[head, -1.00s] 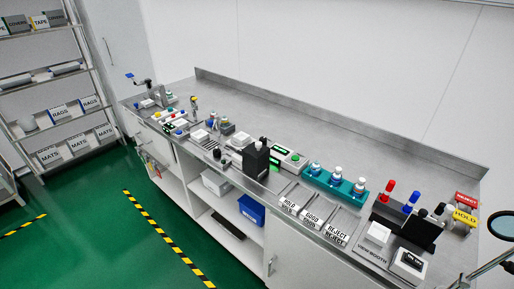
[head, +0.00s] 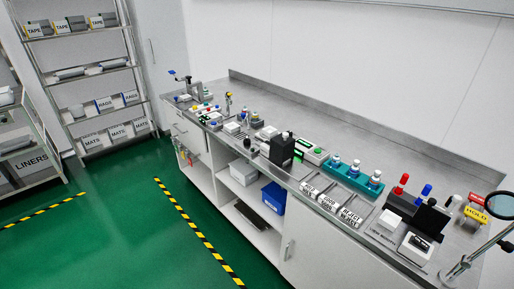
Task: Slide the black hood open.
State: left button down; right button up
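A black upright box (head: 281,150), which looks like the hood, stands near the front edge of the steel counter (head: 330,125), around its middle. A small knob or cap shows on its top. Its opening and inside cannot be made out at this distance. A second black upright piece (head: 432,219) stands at the right end, behind a white box with a dark top. Neither of my grippers is in the head view.
A teal rack (head: 352,181) with white and blue bottles stands right of the black box. Labelled trays (head: 329,200) lie at the front edge. A magnifier (head: 500,205) stands at the right end. Green floor with striped tape (head: 195,228) is clear; shelves (head: 98,102) stand left.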

aim_at(283, 146)
jog(key=u, duration=0.4)
jog(key=k, duration=0.85)
jog(key=u, duration=0.95)
jog(key=i, duration=1.6)
jog(key=z, duration=0.8)
jog(key=i, duration=0.45)
jog(key=z, duration=0.45)
